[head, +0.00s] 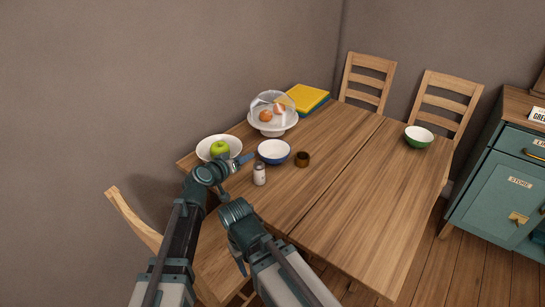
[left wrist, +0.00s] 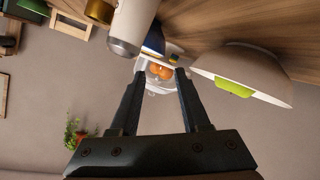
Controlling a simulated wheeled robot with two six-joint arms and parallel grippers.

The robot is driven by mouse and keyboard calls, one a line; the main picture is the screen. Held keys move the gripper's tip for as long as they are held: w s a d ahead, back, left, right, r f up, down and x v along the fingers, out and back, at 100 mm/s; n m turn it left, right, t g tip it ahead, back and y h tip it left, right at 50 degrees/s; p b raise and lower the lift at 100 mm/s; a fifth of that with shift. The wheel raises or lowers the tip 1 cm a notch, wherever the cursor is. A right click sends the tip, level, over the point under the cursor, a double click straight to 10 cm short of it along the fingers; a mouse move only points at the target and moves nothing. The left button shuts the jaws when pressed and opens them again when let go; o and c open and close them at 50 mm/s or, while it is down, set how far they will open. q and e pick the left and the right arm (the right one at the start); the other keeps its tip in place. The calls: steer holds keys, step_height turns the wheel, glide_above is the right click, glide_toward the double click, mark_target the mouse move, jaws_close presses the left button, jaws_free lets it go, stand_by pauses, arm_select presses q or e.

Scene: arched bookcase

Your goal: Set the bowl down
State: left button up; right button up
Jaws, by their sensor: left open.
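A blue bowl with a white inside (head: 274,155) sits upright on the wooden table (head: 330,200). A dark blue piece of it shows in the left wrist view (left wrist: 154,40). My left gripper (head: 247,157) is open at the bowl's left side, with nothing held between its fingers (left wrist: 157,74). I cannot tell whether a finger touches the bowl. My right arm reaches up from the bottom of the head view, but its jaws cannot be made out.
A white bowl (head: 205,155) with a green apple (head: 220,148) stands left of the gripper. A shaker (head: 259,174) and brown cup (head: 302,159) are close by. A domed stand with oranges (head: 272,122) is behind. A green bowl (head: 418,141) sits far right; the table between is clear.

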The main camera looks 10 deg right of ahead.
arm_select(q)
steer(key=b, duration=0.3)
glide_toward(263, 145)
steer(key=shift+w+d+f, duration=0.65)
steer(key=shift+f, duration=0.05)
steer(key=shift+w+d, duration=0.3)
steer(key=shift+w, duration=0.1)
steer(key=b+x, duration=0.1)
steer(key=x, duration=0.3)
steer(key=shift+w+d+r, duration=0.1)
steer(key=shift+w+d, duration=0.05)
steer(key=shift+w, duration=0.15)
steer(key=shift+c, duration=0.2)
jaws_close()
